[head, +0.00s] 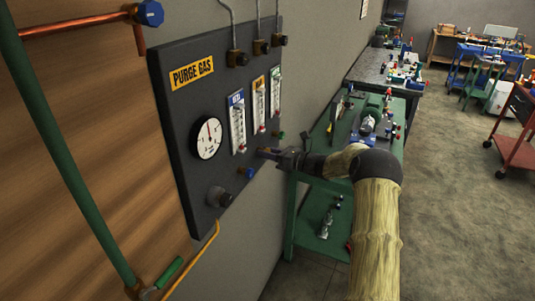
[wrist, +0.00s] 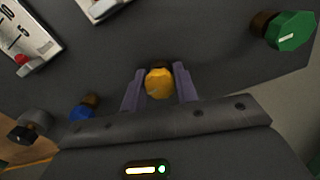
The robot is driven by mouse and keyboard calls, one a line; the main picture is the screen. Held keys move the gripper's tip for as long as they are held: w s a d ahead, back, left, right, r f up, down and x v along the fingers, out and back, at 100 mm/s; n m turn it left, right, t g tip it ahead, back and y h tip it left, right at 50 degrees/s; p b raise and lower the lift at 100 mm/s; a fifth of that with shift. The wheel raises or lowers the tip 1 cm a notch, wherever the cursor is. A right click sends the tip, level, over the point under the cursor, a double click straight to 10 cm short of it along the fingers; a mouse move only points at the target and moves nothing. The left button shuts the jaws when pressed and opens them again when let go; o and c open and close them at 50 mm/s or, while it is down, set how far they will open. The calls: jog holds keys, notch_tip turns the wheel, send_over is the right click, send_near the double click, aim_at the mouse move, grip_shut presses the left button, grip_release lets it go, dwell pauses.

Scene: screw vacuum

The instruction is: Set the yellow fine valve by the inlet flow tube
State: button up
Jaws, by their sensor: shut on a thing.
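The yellow fine valve (wrist: 159,84) is a small round knob on the dark purge gas panel (head: 180,125). In the wrist view it sits between the two fingers of my gripper (wrist: 160,92), which is shut on it. In the head view my gripper (head: 268,153) reaches the panel from the right and hides the yellow knob. Three flow tubes stand in a row above the knobs: one with a blue label (head: 237,122), one with a yellow label (head: 259,105) and one at the right (head: 275,92). The inlet flow tube cannot be told apart by its label here.
A blue knob (wrist: 82,112) is close to the left of my fingers, and a green knob (wrist: 290,31) is farther right. A gauge (head: 207,138) and a grey knob (head: 218,197) are on the panel. A green workbench (head: 322,192) stands behind my arm.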

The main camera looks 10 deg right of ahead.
jog(key=shift+d+f+n+b, duration=0.15)
jog(key=shift+n+b, duration=0.15)
jog(key=shift+b, duration=0.25)
jog(key=n+b, duration=0.2)
jog(key=b, duration=0.2)
jog(key=shift+f+n, duration=0.15)
jog(key=shift+n, duration=0.25)
jog(key=n+b, duration=0.3)
jog(key=b, duration=0.2)
jog(key=shift+n, duration=0.3)
jog(key=n+b, duration=0.2)
jog(key=b, duration=0.1)
jog(key=shift+b, duration=0.35)
jog(key=shift+r+n+b, duration=0.2)
jog(key=shift+n+b, duration=1)
jog(key=shift+n, duration=0.1)
jog(key=shift+r, duration=0.1)
jog(key=o, duration=1)
jog(key=shift+s, duration=0.1)
